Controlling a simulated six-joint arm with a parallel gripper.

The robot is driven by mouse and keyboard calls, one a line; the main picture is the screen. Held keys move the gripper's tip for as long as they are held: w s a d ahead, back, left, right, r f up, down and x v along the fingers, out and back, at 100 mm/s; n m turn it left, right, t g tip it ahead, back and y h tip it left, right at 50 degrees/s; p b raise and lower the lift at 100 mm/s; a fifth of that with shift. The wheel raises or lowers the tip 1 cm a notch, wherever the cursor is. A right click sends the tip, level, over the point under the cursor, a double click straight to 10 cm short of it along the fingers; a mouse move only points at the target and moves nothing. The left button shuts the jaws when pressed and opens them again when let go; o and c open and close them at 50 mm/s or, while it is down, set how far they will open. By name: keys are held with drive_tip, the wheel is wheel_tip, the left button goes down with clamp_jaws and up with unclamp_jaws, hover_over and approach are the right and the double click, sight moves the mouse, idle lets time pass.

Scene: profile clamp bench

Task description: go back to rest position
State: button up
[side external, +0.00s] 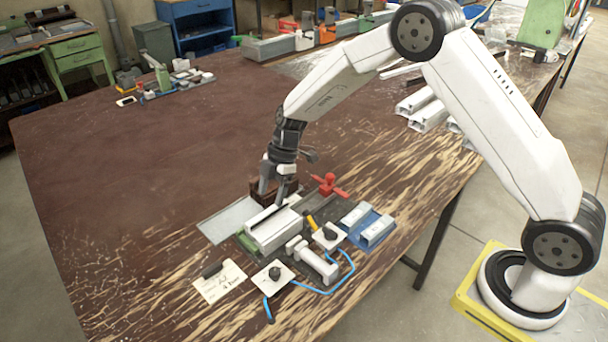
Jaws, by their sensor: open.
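My gripper (273,196) points down just behind the clamp fixture at the front middle of the bench. Its two fingers are apart, with one on each side of a dark block-like part. A pale aluminium profile (272,231) lies in the fixture, in front of the fingers. I cannot tell whether a finger touches the profile or the dark part. A red clamp handle (328,185) stands right of the gripper. My arm arches up from its base at the right.
A blue tray (355,238) with pale blocks lies right of the fixture. White profiles (428,113) are stacked near the right edge. The bench top (110,180) at left is clear.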

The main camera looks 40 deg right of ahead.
drive_tip(key=shift+v, duration=1.6)
drive_tip(key=s+d+r+m+t+h, duration=0.1)
drive_tip(key=s+d+r+m+h, duration=0.1)
drive_tip(key=s+m, duration=0.7)
drive_tip(key=s+d+r+m+t+h, duration=0.1)
drive_tip(key=s+d+m, duration=0.3)
drive_tip(key=s+m, duration=0.5)
drive_tip(key=s+r+h, duration=0.1)
drive_tip(key=s, duration=0.3)
drive_tip(key=shift+s+d+t, duration=0.2)
drive_tip(key=shift+d+t, duration=0.1)
drive_tip(key=shift+d, duration=0.05)
